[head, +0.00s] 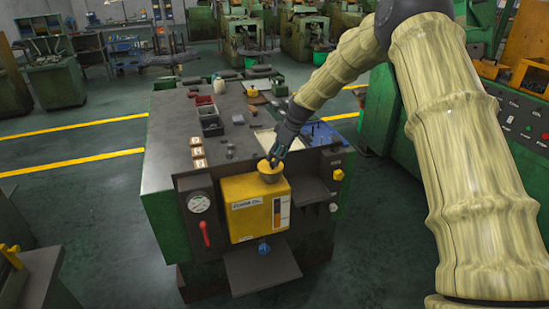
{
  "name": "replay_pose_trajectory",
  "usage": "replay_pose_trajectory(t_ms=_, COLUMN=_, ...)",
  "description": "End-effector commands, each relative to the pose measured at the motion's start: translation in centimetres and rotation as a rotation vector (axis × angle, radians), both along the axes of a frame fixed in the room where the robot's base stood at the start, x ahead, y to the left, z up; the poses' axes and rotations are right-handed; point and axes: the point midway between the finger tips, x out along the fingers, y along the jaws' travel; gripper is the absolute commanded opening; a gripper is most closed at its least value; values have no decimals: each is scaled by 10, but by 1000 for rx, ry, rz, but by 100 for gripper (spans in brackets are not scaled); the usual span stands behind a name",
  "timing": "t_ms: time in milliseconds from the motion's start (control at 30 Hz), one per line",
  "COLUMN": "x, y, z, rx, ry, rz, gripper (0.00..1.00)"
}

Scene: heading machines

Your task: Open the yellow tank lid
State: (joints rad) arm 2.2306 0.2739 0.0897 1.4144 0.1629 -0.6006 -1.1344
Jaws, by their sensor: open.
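The yellow tank (243,219) is a box on the front of a green machine, with a label, a level gauge and a blue knob (264,248) below it. Its yellow lid (269,173) is a round cap on the tank's top and looks seated there. My gripper (274,159) is dark and points down at the lid from above and slightly right. Its fingertips are right at the lid's top; I cannot tell whether they touch it. The jaws are open, and the gripper partly hides the lid's far side.
A gauge (199,202) and red lever (205,233) are left of the tank. A dark shelf (262,270) juts out below.

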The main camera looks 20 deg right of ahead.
Motion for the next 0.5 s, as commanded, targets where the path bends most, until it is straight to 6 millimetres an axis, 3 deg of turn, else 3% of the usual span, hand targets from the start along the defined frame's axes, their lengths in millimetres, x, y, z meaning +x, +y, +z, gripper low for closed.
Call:
replay_pose_trajectory(t_ms=200, x=5, y=6, z=-20, rx=-1, ry=2, rz=-1, gripper=46)
replay_pose_trajectory(t_ms=500, x=8, y=9, z=-30, rx=0, ry=0, rz=-1, gripper=46)
